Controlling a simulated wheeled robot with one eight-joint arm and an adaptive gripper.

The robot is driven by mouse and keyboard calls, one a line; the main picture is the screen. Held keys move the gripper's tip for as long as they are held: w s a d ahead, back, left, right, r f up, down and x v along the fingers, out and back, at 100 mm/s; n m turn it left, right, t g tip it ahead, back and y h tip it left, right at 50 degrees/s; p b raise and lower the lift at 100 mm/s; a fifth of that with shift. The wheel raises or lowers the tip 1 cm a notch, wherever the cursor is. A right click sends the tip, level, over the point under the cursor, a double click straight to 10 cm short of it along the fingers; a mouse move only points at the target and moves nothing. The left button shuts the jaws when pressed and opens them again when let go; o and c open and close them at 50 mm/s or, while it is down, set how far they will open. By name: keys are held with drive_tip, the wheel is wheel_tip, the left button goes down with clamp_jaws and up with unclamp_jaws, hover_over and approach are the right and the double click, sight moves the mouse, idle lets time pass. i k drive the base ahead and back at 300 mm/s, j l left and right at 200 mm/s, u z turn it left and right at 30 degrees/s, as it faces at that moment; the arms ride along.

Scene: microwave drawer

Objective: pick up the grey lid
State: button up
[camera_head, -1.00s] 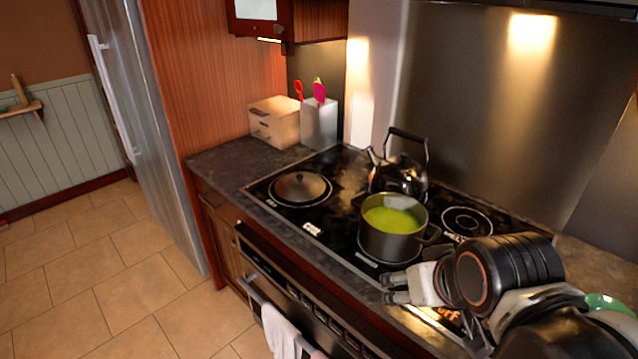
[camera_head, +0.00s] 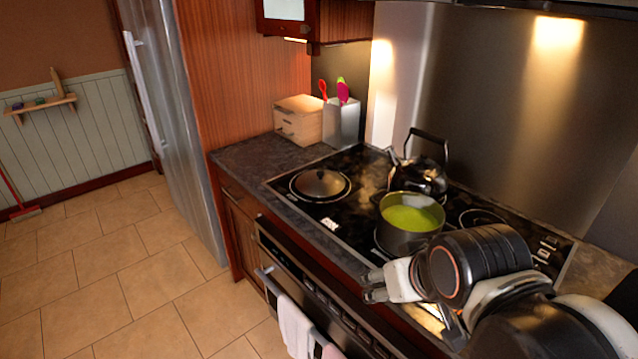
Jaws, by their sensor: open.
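The gripper is open and I see nothing between the fingers. My arm hides the front-right part of the stovetop.
A pot (camera_head: 410,222) of green soup stands between my gripper and the kettle (camera_head: 418,175). A wooden box (camera_head: 298,120) and a white utensil holder (camera_head: 341,121) stand on the counter behind the lid. Towels (camera_head: 296,326) hang on the oven front.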

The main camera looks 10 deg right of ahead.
sight(317, 183)
drive_tip(key=j, duration=0.4)
drive_tip(key=i+j+z, duration=0.15)
drive_tip(key=j, duration=0.3)
drive_tip(key=i+j+z, duration=0.1)
drive_tip(key=j, duration=0.35)
drive_tip(key=i+j+z, duration=0.15)
drive_tip(key=j, duration=0.3)
drive_tip(key=i+j+z, duration=0.1)
drive_tip(key=j, duration=0.35)
drive_tip(key=i+j+z, duration=0.1)
drive_tip(key=i, duration=0.35)
drive_tip(key=i+j+z, duration=0.15)
drive_tip(key=i, duration=0.3)
drive_tip(key=i+z, duration=0.1)
drive_tip(key=i, duration=0.15)
